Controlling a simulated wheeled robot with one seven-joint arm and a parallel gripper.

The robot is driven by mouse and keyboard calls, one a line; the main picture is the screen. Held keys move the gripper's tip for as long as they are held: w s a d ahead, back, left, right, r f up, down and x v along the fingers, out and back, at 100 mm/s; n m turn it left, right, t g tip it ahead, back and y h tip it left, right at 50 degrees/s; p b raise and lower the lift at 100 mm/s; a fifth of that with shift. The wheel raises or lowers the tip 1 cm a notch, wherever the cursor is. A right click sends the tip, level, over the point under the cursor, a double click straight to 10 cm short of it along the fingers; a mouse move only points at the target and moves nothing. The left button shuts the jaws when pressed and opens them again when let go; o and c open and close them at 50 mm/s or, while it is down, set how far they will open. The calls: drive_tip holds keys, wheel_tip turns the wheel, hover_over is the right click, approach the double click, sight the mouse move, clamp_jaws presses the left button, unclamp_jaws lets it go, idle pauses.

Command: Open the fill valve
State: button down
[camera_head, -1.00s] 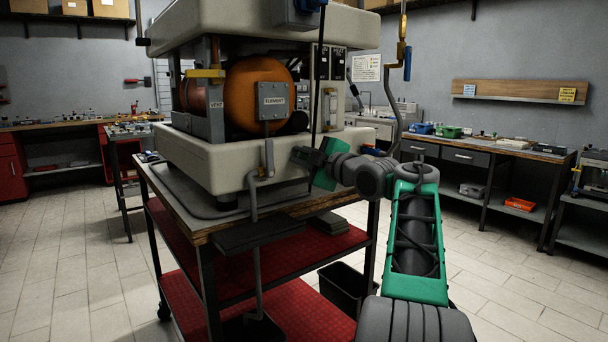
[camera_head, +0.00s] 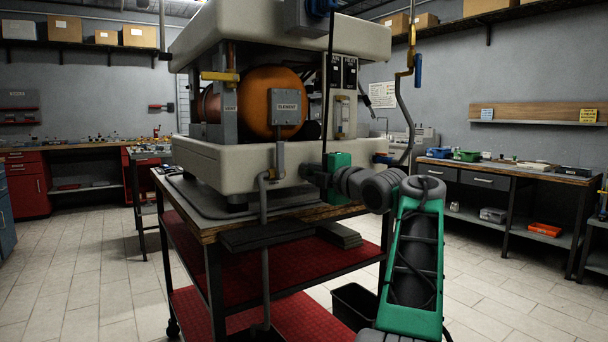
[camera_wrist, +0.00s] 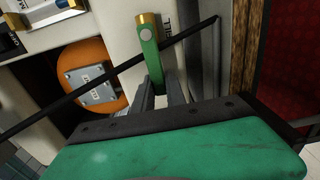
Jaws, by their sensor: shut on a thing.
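A valve with a green lever handle (camera_wrist: 150,58) and a brass end shows in the wrist view, on the boiler's pale casing beside partly hidden lettering. I take it for the fill valve. My gripper (camera_wrist: 161,90) is shut on the near end of the green handle. In the head view my gripper (camera_head: 308,171) is at the front right of the boiler's lower casing (camera_head: 215,165); the handle cannot be made out there.
A thin black rod (camera_head: 328,95) runs down in front of the boiler close to my gripper and crosses the wrist view (camera_wrist: 95,87). A grey pipe (camera_head: 263,205) with a bend is left of my gripper. The boiler stands on a cart (camera_head: 225,228). Floor to the right is open.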

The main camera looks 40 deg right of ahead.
drive_tip(key=c, duration=1.4)
unclamp_jaws()
drive_tip(key=shift+o, duration=0.2)
drive_tip(key=s, duration=0.7)
drive_tip(key=shift+s+a, duration=0.35)
drive_tip(key=shift+a, duration=0.1)
drive_tip(key=shift+p, duration=0.3)
